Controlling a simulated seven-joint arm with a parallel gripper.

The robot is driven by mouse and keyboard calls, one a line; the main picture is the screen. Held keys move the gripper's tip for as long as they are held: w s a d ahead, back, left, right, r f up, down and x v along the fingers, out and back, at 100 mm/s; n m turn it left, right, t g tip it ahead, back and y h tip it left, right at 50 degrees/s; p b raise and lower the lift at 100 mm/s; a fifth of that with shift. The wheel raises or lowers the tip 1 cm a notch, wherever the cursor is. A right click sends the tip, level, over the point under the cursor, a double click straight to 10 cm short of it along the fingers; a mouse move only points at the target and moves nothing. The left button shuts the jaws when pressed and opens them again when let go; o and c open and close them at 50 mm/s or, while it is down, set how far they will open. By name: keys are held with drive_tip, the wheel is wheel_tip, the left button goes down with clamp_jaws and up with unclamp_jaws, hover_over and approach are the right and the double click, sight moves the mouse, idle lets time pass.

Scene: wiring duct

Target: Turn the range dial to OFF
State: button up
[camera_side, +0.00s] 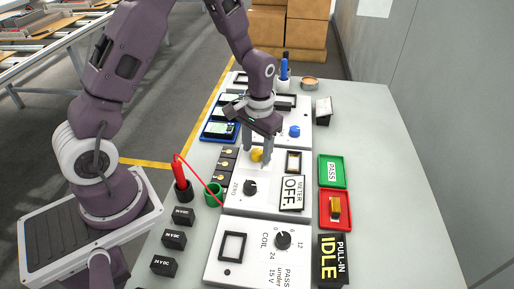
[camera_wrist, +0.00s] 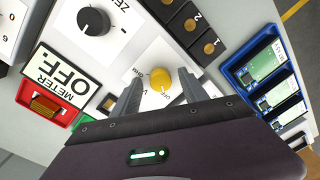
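The range dial is a yellow round knob (camera_wrist: 160,78) on a white panel; it also shows in the side view (camera_side: 257,155). Small lettering surrounds it, with what looks like OFF on the gripper's side in the wrist view. The knob's pointer direction is too small to tell. My gripper (camera_wrist: 159,80) is open, with one grey finger on each side of the knob and a visible gap to each. In the side view my gripper (camera_side: 256,152) points down at the knob. A plate reading METER OFF (camera_side: 292,192) lies on the same panel.
A black ZERO knob (camera_side: 250,187) sits on the panel near the dial. A red probe (camera_side: 180,175) with a red lead stands at left. A green PASS tray (camera_side: 332,171) and red tray (camera_side: 335,222) lie right. A coil panel (camera_side: 225,250) is in front, a blue board rack (camera_side: 215,132) behind.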

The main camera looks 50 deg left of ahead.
sight(258, 153)
drive_tip(key=r, duration=0.7)
drive_tip(key=shift+d, duration=0.2)
drive_tip(key=s+d+r+m+t, duration=0.1)
drive_tip(key=s+d+r+t, duration=0.1)
drive_tip(key=s+r, duration=0.5)
drive_tip(key=s+d+r+m+t, duration=0.1)
drive_tip(key=s+d+r+t, duration=0.15)
drive_tip(key=s+r, duration=0.5)
drive_tip(key=s+d+r+t, duration=0.1)
drive_tip(key=s+r, duration=0.1)
drive_tip(key=s, duration=0.4)
drive_tip(key=shift+d+r+h, duration=0.2)
drive_tip(key=shift+r+h, duration=0.05)
drive_tip(key=shift+h, duration=0.05)
